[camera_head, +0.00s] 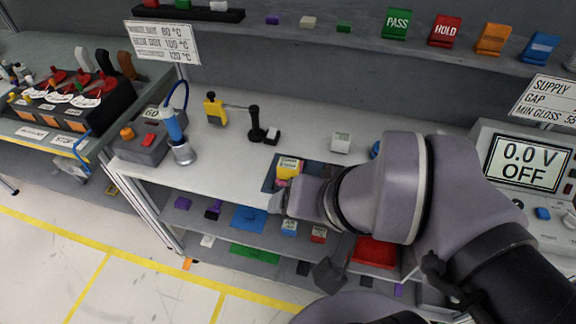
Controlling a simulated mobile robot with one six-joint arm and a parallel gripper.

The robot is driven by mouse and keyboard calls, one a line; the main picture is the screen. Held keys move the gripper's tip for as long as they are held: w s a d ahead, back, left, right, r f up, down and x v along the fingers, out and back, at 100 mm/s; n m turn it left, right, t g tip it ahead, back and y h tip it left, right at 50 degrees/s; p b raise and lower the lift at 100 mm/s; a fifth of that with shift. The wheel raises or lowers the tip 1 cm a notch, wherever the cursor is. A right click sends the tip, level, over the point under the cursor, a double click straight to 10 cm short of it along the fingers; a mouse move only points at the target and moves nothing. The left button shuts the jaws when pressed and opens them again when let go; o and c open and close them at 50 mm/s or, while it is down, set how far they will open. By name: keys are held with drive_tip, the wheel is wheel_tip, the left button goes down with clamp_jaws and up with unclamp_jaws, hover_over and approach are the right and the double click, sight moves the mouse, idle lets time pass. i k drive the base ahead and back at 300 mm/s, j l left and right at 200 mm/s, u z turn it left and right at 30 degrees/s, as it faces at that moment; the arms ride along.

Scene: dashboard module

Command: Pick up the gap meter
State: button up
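I cannot read a label that names the gap meter. A small yellow device (289,166) with a pale label on top lies on a dark blue mat (268,184) on the white bench; it may be the gap meter. A pink part shows just below it, and my arm hides the area to its right. My gripper (279,201) is at the bench's front edge, just below and in front of the yellow device. Its fingers are small and partly hidden, so I cannot tell whether they are open or shut on anything.
On the bench (330,118) are a soldering station (150,143) with its blue iron, a yellow-and-black tool (214,109), a small white box (341,142) and a power supply (525,160) reading 0.0 V OFF. Shelves with small parts lie below. The bench's back middle is clear.

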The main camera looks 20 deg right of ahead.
sight(287, 168)
drive_tip(key=i+j+z, duration=0.2)
drive_tip(key=z, duration=0.25)
drive_tip(key=i+j+z, duration=0.15)
drive_tip(key=j+z, duration=0.15)
drive_tip(key=z, duration=0.2)
